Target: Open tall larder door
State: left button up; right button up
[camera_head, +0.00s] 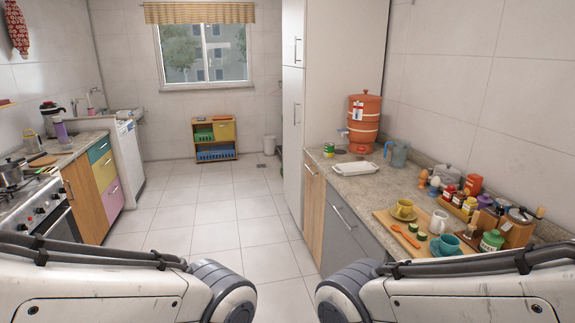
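A tall white larder cupboard (293,145) stands on the right side beyond the counter, its door side facing the aisle. It has an upper door with a vertical handle (297,52) and a lower, longer door with a handle (296,113). The doors look closed, seen at a steep angle. My two arms reach in at the bottom left and bottom right. Only their upper links show; both grippers are outside the picture.
The right counter (345,188) holds an orange clay water filter (364,125), a white tray, a jug, jars and cups. A stove (38,205) and cabinets line the left. A small wooden shelf (214,138) stands by the far wall. The tiled floor aisle (215,215) is clear.

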aim_at(293, 78)
jog(key=u, duration=0.15)
jog(key=i, duration=1.75)
jog(key=u, duration=0.2)
jog(key=i, duration=3)
jog(key=z, duration=0.05)
